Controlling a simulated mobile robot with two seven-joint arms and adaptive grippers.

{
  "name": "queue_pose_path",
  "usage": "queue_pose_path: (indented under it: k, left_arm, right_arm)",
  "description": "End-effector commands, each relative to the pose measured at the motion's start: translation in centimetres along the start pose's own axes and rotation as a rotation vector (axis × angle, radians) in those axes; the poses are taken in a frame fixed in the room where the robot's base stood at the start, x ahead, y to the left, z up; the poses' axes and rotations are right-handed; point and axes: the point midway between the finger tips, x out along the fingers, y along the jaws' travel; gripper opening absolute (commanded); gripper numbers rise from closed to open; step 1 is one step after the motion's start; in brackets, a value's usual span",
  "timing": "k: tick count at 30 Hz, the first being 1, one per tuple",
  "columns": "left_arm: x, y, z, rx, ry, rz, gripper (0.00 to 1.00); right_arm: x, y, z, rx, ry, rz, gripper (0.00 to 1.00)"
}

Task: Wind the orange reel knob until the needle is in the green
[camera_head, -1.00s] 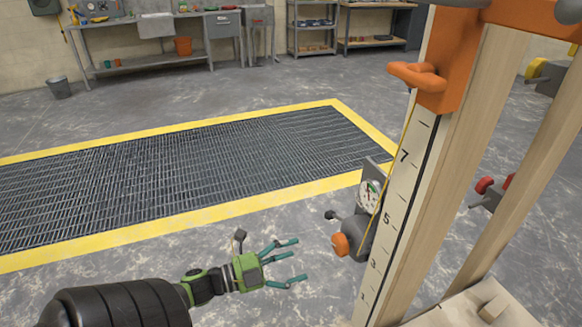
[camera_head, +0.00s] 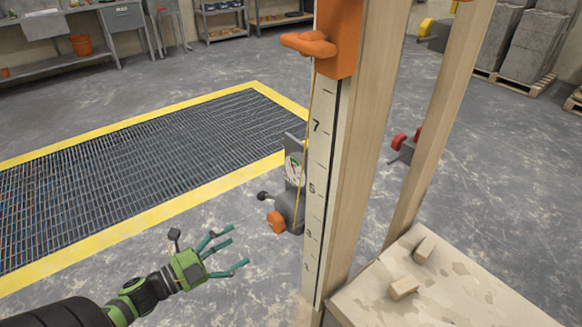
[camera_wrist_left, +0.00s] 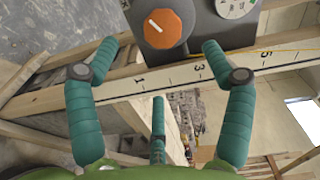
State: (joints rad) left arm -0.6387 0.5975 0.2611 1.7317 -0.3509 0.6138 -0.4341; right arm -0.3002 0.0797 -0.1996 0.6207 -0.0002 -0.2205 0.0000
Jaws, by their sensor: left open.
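The orange reel knob (camera_head: 276,221) sits on a grey reel housing (camera_head: 289,206) low on the numbered wooden post. In the left wrist view the knob (camera_wrist_left: 168,28) is a faceted orange disc with a pale line pointing to the upper left. A round gauge (camera_head: 293,168) with a green patch is above the housing; its dial (camera_wrist_left: 236,6) is cut off in the wrist view, and I cannot read the needle. My left gripper (camera_head: 236,246) is open and empty, left of and slightly below the knob, apart from it. My right gripper is out of view.
The numbered post (camera_head: 321,170) carries an orange bracket (camera_head: 336,40) up high. A black-tipped lever (camera_head: 263,196) sticks out left of the housing. A wooden platform (camera_head: 455,300) with loose blocks lies at the lower right. A yellow-edged floor grating (camera_head: 130,165) is at the left.

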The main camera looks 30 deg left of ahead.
Motion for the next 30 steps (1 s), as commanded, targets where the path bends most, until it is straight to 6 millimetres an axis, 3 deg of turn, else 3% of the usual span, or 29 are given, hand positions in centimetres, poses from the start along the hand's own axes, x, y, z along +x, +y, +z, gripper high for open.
queue_pose_path:
  k: [8,18,21,26,30]
  left_arm:
    - [0.5,-0.3,-0.1,-0.084,0.003,-0.005,0.82]
    - [4.4,-0.7,-0.8,-0.919,0.010,-0.009,0.82]
    - [4.9,-0.5,-0.9,-1.062,0.007,-0.005,0.82]
    - [6.0,-0.4,-0.9,-1.125,0.006,-0.006,0.82]
    - [8.1,-0.5,-0.9,-1.121,0.008,-0.007,0.82]
  right_arm:
    - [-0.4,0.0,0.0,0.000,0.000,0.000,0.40]
    - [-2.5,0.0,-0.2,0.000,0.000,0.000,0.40]
    - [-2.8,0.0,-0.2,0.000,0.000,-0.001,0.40]
    - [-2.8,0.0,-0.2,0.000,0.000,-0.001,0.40]
    - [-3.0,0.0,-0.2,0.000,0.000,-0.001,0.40]
